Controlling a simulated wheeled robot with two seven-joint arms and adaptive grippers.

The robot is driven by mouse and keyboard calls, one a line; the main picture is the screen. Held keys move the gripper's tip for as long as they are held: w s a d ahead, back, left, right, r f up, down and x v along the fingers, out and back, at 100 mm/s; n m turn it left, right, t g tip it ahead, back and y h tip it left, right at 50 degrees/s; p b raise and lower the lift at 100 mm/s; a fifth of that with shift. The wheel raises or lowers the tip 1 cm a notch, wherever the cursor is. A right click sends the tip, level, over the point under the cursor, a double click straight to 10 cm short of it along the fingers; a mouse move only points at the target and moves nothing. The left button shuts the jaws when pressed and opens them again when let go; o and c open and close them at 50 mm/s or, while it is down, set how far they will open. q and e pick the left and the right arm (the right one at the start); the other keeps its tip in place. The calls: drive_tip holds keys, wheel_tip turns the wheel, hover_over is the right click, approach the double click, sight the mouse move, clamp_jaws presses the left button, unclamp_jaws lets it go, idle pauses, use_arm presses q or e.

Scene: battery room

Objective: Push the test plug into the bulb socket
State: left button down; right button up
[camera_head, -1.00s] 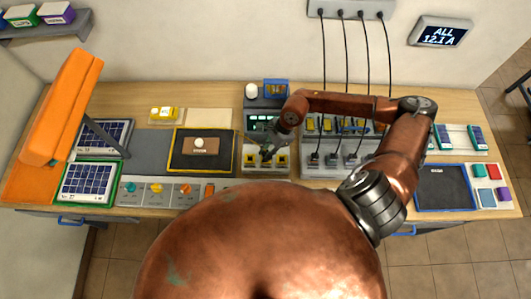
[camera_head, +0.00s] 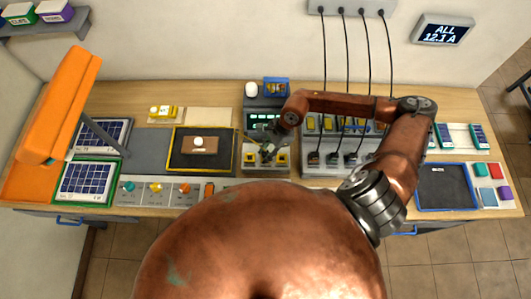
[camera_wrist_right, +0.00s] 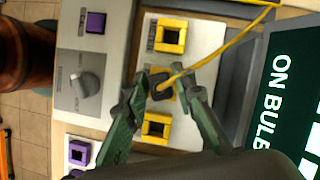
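The test plug (camera_wrist_right: 161,85) is a small dark block with a yellow cable leaving toward the upper right. In the right wrist view it lies between two yellow-framed sockets: an upper one (camera_wrist_right: 170,36) and a lower one (camera_wrist_right: 157,126), both showing dark openings. I cannot tell whether it is seated in something. My right gripper (camera_wrist_right: 168,88) has its two green fingers spread on either side of the plug, apparently with gaps. In the head view the gripper (camera_head: 267,148) stands over the grey socket panel (camera_head: 266,171). My left gripper is not in view.
A screen (camera_wrist_right: 282,85) beside the sockets reads "ON BULB". A grey knob (camera_wrist_right: 85,84) sits on the neighbouring panel. Black cables and dark plugs (camera_head: 332,157) stand close right of the gripper. A black tray (camera_head: 181,160) with a wooden block lies to the left.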

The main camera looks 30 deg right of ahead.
drive_tip(key=p+v, duration=0.4)
drive_tip(key=v, duration=0.7)
drive_tip(key=shift+p, duration=0.35)
idle(0.6)
drive_tip(key=shift+s, duration=0.1)
